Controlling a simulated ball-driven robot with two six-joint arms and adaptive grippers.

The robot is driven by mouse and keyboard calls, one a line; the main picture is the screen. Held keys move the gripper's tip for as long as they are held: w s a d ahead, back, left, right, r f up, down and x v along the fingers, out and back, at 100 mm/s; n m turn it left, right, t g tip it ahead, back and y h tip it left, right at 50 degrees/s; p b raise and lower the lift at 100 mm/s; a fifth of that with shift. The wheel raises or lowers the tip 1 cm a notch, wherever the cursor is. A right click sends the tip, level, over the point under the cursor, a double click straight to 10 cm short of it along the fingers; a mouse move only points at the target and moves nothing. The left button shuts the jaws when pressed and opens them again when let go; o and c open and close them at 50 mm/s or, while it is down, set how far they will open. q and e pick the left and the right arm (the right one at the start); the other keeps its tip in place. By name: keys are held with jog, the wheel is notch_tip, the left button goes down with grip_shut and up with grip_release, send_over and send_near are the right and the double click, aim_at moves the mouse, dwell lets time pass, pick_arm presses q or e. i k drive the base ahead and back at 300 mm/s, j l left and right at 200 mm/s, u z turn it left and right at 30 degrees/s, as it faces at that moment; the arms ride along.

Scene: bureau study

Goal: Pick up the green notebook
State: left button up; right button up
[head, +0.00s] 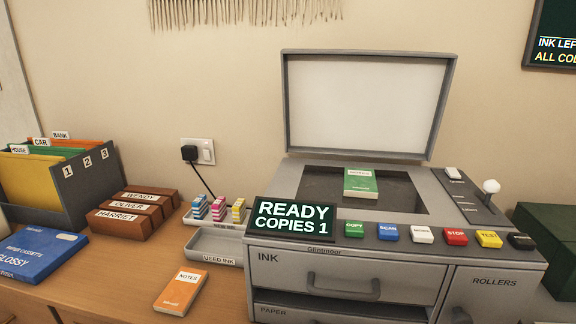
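A small green notebook (361,184) with a white label lies on the dark glass of the copier (398,231), under its raised lid (369,100). An orange notebook (181,291) marked NOTES lies on the wooden desk in front. Neither of my grippers shows in the head view.
The copier sign (291,220) reads READY COPIES 1, and coloured buttons line the front edge. A knob (491,187) stands at the right.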

aim_at(358, 182)
jog(key=j+z, duration=0.85)
jog(key=j, duration=0.2)
jog(key=k+j+z, duration=0.15)
jog(key=j+z, duration=0.6)
jog(key=j, duration=0.35)
jog(key=k+j+z, duration=0.1)
jog(key=j+z, duration=0.25)
jog(key=j, duration=0.25)
